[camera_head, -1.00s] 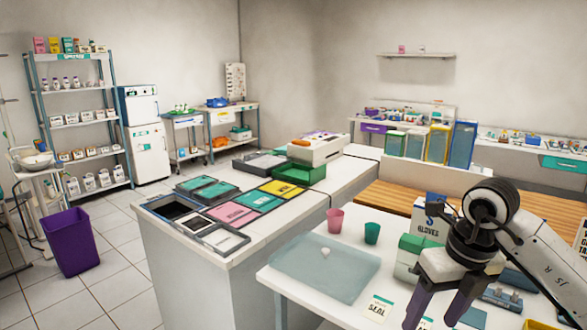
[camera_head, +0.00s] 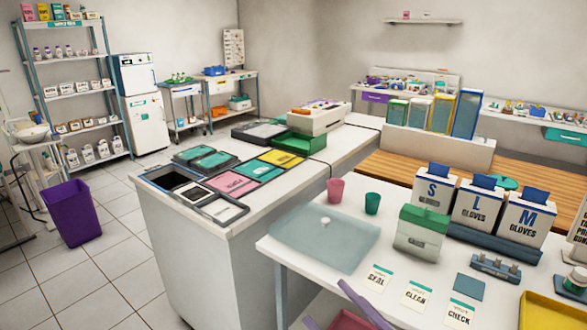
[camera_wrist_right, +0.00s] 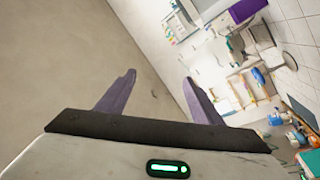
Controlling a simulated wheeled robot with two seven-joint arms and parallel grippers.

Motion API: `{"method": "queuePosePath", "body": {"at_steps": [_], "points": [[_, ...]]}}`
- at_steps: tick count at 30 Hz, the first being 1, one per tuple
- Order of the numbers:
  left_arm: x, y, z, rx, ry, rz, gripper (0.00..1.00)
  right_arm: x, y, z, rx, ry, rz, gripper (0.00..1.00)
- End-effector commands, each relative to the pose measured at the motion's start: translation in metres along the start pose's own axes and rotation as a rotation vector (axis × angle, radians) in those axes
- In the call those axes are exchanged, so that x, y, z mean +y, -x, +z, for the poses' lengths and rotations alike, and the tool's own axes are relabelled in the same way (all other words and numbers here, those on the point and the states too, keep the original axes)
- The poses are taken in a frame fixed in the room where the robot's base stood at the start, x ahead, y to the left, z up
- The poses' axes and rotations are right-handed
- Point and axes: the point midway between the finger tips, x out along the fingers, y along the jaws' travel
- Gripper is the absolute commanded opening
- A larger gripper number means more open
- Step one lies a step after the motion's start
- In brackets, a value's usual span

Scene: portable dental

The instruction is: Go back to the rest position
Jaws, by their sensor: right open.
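My right gripper (camera_head: 338,306) shows only as two purple fingers at the bottom edge of the head view, in front of the white table. In the right wrist view its two purple fingers (camera_wrist_right: 159,78) stand wide apart with nothing between them. The gripper is open and empty. The rest of the right arm is out of the head view. My left gripper is in neither view.
The white table (camera_head: 330,232) bears a translucent tray (camera_head: 325,245), two cups, a green-lidded box (camera_head: 421,230), glove boxes (camera_head: 480,212) and label cards (camera_head: 418,294). A counter (camera_head: 200,262) and a purple bin (camera_head: 71,214) stand to the left. Tiled floor is clear between them.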

Motion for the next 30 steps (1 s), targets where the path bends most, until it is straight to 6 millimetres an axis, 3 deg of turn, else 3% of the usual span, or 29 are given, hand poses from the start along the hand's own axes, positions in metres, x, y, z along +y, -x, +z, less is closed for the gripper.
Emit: {"method": "queuePosePath", "body": {"at_steps": [1,3,6,10,15,17,30], "points": [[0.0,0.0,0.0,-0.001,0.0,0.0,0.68,-0.012,0.025,0.033,-0.153,-0.125,0.045,0.6],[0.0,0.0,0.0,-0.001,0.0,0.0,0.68,-0.029,0.059,0.07,-0.337,-0.263,0.087,0.6],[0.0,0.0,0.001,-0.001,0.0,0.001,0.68,-0.064,0.114,0.111,-0.576,-0.44,0.113,0.6],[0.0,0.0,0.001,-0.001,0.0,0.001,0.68,-0.116,0.184,0.138,-0.837,-0.635,0.11,0.6],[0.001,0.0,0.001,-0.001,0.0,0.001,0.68,-0.167,0.249,0.142,-1.052,-0.807,0.083,0.6],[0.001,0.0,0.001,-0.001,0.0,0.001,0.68,-0.177,0.261,0.141,-1.093,-0.841,0.076,0.6],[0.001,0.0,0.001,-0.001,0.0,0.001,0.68,-0.177,0.261,0.141,-1.093,-0.841,0.076,0.6]]}}
